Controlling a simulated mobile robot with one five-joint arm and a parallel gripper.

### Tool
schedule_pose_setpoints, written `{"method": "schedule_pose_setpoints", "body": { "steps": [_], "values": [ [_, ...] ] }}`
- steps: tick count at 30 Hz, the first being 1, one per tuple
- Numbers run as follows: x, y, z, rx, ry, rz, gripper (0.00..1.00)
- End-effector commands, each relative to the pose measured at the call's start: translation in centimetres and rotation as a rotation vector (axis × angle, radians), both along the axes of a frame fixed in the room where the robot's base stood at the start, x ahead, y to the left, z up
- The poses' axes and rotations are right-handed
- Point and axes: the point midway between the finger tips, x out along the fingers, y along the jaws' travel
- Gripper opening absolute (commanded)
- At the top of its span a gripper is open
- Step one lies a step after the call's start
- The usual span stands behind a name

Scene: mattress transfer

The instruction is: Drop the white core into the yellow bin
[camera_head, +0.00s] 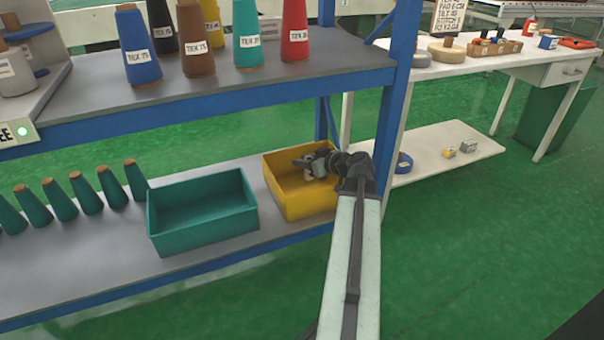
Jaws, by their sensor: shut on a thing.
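The yellow bin (294,208) stands on the lower grey shelf, to the right of the green bin. My gripper (306,164) is over the yellow bin's opening, with my arm reaching in from the front right. It is shut on the white core, of which only a small pale patch at the fingers can be made out. I cannot tell how far the core is above the bin floor.
The empty-looking green bin (203,236) sits just left of the yellow one. Several green cones (86,192) stand further left. The upper shelf (240,86) with labelled cones overhangs behind, and a blue post (393,100) rises close to my arm.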

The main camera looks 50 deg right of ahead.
Motion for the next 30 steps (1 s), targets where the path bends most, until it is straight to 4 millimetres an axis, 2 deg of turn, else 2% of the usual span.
{"method": "schedule_pose_setpoints", "body": {
  "steps": [1, 4, 12, 27, 28, 30],
  "values": [
    [0.0, 0.0, -1.6, 0.000, 0.000, 0.000, 0.00],
    [0.0, 0.0, -3.2, 0.000, 0.000, 0.000, 0.00],
    [0.0, 0.1, -2.9, 0.000, 0.000, 0.001, 0.00],
    [0.0, 0.3, -4.4, -0.001, 0.006, 0.006, 0.00],
    [0.0, 0.4, -4.4, 0.000, 0.006, 0.007, 0.35],
    [0.0, 0.4, -4.5, 0.000, 0.006, 0.008, 0.48]
  ]
}}
